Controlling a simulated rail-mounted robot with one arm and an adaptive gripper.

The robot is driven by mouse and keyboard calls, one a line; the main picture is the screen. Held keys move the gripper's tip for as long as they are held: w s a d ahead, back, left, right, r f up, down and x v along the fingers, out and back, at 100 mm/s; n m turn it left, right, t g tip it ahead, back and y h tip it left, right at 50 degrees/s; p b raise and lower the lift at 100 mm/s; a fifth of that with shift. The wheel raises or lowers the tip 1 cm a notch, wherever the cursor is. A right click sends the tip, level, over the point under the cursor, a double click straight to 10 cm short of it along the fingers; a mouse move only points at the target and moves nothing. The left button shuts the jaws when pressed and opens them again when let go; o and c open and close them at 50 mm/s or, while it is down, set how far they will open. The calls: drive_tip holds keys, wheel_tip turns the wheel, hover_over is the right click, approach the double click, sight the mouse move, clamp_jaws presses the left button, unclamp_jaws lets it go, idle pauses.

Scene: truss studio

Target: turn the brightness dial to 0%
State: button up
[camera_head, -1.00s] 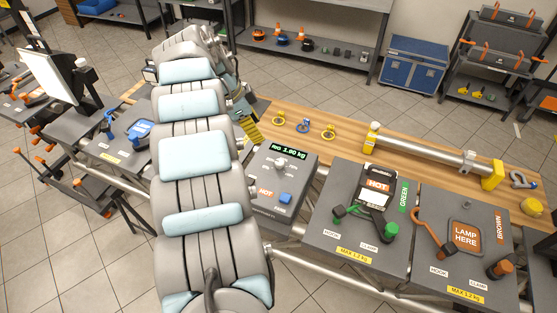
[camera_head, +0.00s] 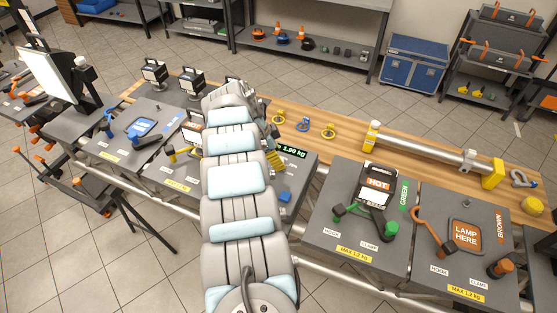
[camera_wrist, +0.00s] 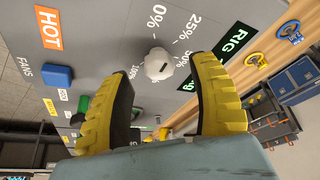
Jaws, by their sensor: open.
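The brightness dial (camera_wrist: 158,64) is a pale lobed knob on the grey panel, with 0%, 25%, 50% and 100% printed around it. I cannot tell for sure which mark it points to. My gripper (camera_wrist: 164,72) is open, its two yellow ridged fingers apart. In the wrist view the dial shows between and beyond the fingertips; I see no clear contact. In the head view my arm hides the dial, and only a bit of yellow finger (camera_head: 275,158) shows beside the panel's display (camera_head: 293,151).
Lamps (camera_head: 191,80) stand behind at the left. A HOT lamp (camera_head: 377,186) stands on the green station. A silver tube (camera_head: 420,150) lies on the wooden bench at the right.

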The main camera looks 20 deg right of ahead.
drive_tip(key=shift+x, duration=0.9)
drive_tip(key=shift+a, duration=0.1)
clamp_jaws()
